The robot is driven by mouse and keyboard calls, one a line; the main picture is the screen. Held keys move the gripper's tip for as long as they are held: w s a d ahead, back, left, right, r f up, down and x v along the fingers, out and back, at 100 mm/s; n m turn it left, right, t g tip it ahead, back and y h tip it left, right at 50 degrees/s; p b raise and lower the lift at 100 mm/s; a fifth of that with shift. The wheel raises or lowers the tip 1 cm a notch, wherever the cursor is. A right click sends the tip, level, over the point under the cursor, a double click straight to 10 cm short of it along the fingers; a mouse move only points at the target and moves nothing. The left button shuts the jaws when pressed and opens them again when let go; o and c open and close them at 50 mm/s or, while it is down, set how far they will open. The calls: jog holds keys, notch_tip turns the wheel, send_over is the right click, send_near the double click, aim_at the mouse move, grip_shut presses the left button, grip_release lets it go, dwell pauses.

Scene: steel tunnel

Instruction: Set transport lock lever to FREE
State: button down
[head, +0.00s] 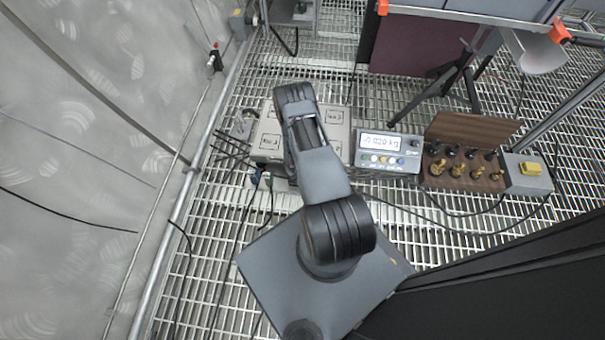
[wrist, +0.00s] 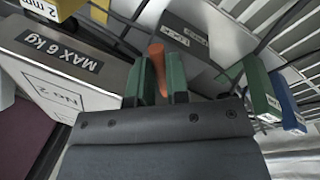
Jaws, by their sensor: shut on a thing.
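The transport lock lever (wrist: 157,62) shows in the wrist view as a short orange-red handle. My gripper (wrist: 158,72) has its two green-lined fingers on either side of the lever and is shut on it. The grey scale body (wrist: 75,85), marked "MAX 6 kg" and "No 2", is beside the fingers at left. In the head view the scale (head: 337,118) is partly covered by my arm, which hides my gripper and the lever there.
A display unit (head: 388,150) stands right of the scale, with a wooden box of brass weights (head: 465,170) and a grey box with a yellow top (head: 530,168) beyond. Cables cross the grating floor. A curved wall (head: 90,150) bounds the left.

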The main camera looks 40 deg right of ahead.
jog(key=shift+w+a+m+g+y+b, duration=0.15)
jog(key=shift+w+a+m+b, duration=0.15)
jog(key=shift+m, duration=0.85)
jog(key=shift+w+a+m+g+y+b, duration=0.15)
jog(key=shift+a+m, duration=0.25)
jog(key=shift+m, duration=0.8)
jog(key=shift+w+a+m+g+b, duration=0.15)
jog(key=shift+w+a+m+g, duration=0.15)
jog(key=shift+m, duration=0.85)
jog(key=shift+a, duration=0.1)
jog(key=c, duration=1.1)
grip_release()
notch_tip(320, 180, up, 14)
jog(key=w+a+p, duration=0.1)
jog(key=a+p, duration=0.1)
jog(key=p, duration=0.4)
jog(key=shift+w+f, duration=0.2)
jog(key=shift+w, duration=0.15)
